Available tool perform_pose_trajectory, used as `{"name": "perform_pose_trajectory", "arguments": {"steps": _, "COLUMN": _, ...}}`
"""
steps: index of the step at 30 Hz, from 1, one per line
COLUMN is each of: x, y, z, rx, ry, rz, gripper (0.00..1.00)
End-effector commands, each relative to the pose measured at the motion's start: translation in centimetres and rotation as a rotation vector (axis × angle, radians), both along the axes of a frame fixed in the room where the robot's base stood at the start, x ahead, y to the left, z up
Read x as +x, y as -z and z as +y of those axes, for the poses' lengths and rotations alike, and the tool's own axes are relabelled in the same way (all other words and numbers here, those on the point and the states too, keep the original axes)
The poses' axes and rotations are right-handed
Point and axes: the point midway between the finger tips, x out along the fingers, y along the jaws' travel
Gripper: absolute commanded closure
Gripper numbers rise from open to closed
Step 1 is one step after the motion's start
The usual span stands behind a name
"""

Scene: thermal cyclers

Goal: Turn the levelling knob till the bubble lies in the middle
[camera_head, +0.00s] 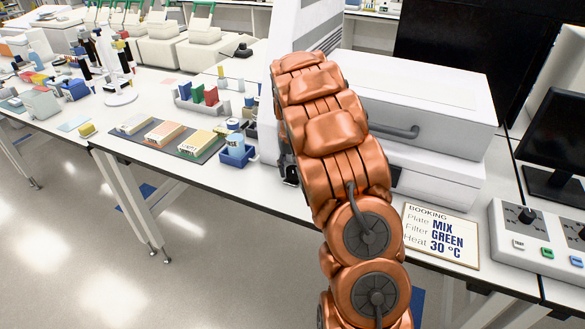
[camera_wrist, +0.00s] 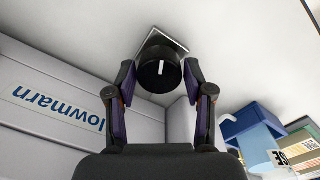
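The levelling knob (camera_wrist: 160,70) is a round black knob with a white line on its face, seen in the wrist view in front of a small square plate (camera_wrist: 176,42) on a pale surface. The white line stands nearly upright in that view. My gripper (camera_wrist: 160,72) has one fingertip at each side of the knob, and both appear to touch it. No level bubble can be made out in either view.
A white instrument (camera_head: 430,90) with a grey handle stands behind my arm. A booking card (camera_head: 440,235) reads MIX, GREEN, 30 °C. A control box (camera_head: 540,235) is at right. A blue bin (camera_head: 237,155) and a dark mat (camera_head: 190,152) with boxes lie left of my arm.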

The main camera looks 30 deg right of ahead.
Motion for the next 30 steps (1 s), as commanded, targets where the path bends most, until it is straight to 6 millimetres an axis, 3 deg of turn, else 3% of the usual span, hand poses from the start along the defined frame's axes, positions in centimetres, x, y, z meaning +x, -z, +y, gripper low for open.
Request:
{"name": "perform_pose_trajectory", "arguments": {"steps": 1, "x": 0.0, "y": 0.0, "z": 0.0, "rx": 0.0, "ry": 0.0, "rz": 0.0, "gripper": 0.56}}
{"name": "perform_pose_trajectory", "arguments": {"steps": 11, "x": -0.01, "y": -0.01, "z": 0.0, "rx": 0.0, "ry": 0.0, "rz": 0.0, "gripper": 0.9}}
{"name": "perform_pose_trajectory", "arguments": {"steps": 30, "x": -0.06, "y": 0.03, "z": 0.05, "rx": 0.002, "ry": -0.056, "rz": 0.002, "gripper": 0.9}}
